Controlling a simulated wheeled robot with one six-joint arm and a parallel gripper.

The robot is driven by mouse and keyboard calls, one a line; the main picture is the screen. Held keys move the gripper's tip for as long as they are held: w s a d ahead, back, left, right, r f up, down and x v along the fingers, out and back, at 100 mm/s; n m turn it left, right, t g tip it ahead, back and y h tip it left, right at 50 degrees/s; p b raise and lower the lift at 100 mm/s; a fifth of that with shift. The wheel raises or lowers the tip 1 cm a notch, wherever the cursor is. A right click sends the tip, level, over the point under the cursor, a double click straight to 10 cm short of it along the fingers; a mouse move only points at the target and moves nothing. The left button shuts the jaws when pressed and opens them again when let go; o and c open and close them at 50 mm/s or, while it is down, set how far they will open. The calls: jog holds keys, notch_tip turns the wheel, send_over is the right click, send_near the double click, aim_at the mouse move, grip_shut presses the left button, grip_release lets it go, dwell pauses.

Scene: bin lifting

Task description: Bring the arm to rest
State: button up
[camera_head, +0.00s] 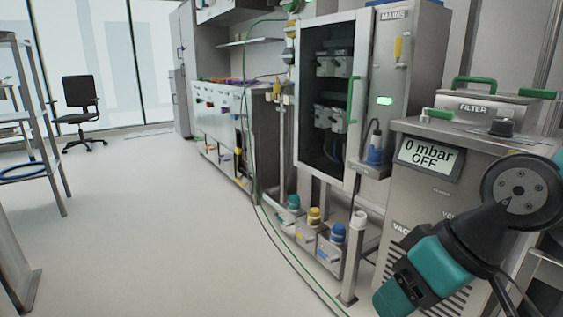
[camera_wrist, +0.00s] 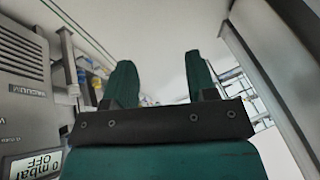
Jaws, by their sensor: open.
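My arm shows at the lower right in the head view, folded in front of the vacuum unit, with a dark joint and a teal end section. My gripper (camera_wrist: 158,78) shows in the wrist view with two dark green fingers standing apart and nothing between them. In the head view the fingertips cannot be made out. The vacuum unit (camera_head: 445,181) is a grey metal cabinet with a display reading "0 mbar OFF". Its display also shows in the wrist view (camera_wrist: 32,165), at the lower left.
A mains cabinet (camera_head: 412,60) and a glass-door cabinet (camera_head: 333,30) stand left of the vacuum unit. A shelf rack (camera_head: 50,130) and chair (camera_head: 80,95) are left. The middle floor is clear.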

jog(key=s+r+n+g+h, duration=0.1)
jog(key=s+r+n+g, duration=0.1)
jog(key=s, duration=0.5)
notch_tip(320, 180, up, 31)
jog(key=p, duration=3.1)
jog(key=shift+w+a+r+m+p, duration=0.2)
jog(key=shift+w+m+p, duration=0.1)
jog(key=shift+p, duration=0.1)
jog(key=shift+c, duration=0.9)
jog(key=shift+d, duration=0.15)
